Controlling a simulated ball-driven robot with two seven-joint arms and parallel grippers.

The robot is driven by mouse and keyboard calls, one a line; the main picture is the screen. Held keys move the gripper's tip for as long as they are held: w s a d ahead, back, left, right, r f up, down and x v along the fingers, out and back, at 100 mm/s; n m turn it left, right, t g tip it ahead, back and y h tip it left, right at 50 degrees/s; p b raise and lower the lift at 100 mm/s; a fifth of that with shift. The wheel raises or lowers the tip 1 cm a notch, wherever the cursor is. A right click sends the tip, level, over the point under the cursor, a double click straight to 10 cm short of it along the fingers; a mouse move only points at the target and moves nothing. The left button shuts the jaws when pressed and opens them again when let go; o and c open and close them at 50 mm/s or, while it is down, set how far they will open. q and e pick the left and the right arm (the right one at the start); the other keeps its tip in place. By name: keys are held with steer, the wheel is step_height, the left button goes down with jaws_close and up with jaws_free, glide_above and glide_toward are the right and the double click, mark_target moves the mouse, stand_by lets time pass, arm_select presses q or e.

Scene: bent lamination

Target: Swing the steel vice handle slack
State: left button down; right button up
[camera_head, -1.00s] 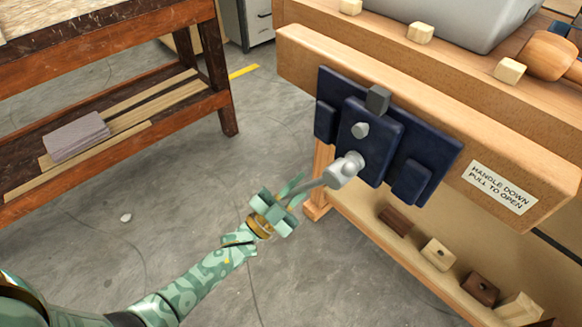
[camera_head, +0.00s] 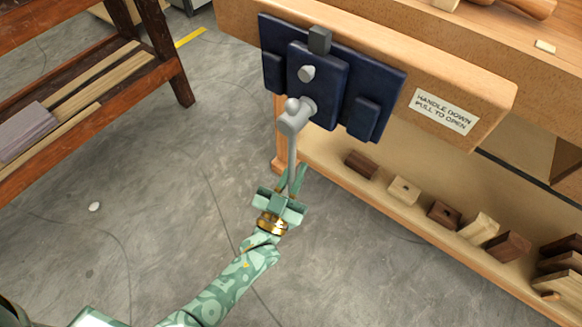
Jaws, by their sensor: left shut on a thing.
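The steel vice handle (camera_head: 292,147) hangs nearly straight down from its grey hub (camera_head: 296,115) on the front of the dark blue vice plate (camera_head: 333,75). My left gripper (camera_head: 290,187), green and patterned, is shut on the lower end of the handle, and its fingers hide that end. The plate is fixed to the wooden front board of the bench. A label (camera_head: 445,111) on that board reads "HANDLE DOWN PULL TO OPEN". My right gripper is out of view.
Under the front board, a wooden shelf (camera_head: 330,168) carries several small wood blocks (camera_head: 404,190) to the right of my left gripper. A brown wooden table (camera_head: 150,75) stands at the left. The grey floor between is mostly clear.

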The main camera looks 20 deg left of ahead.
arm_select(q)
steer(key=shift+d, duration=0.1)
steer(key=c, duration=1.4)
jaws_free()
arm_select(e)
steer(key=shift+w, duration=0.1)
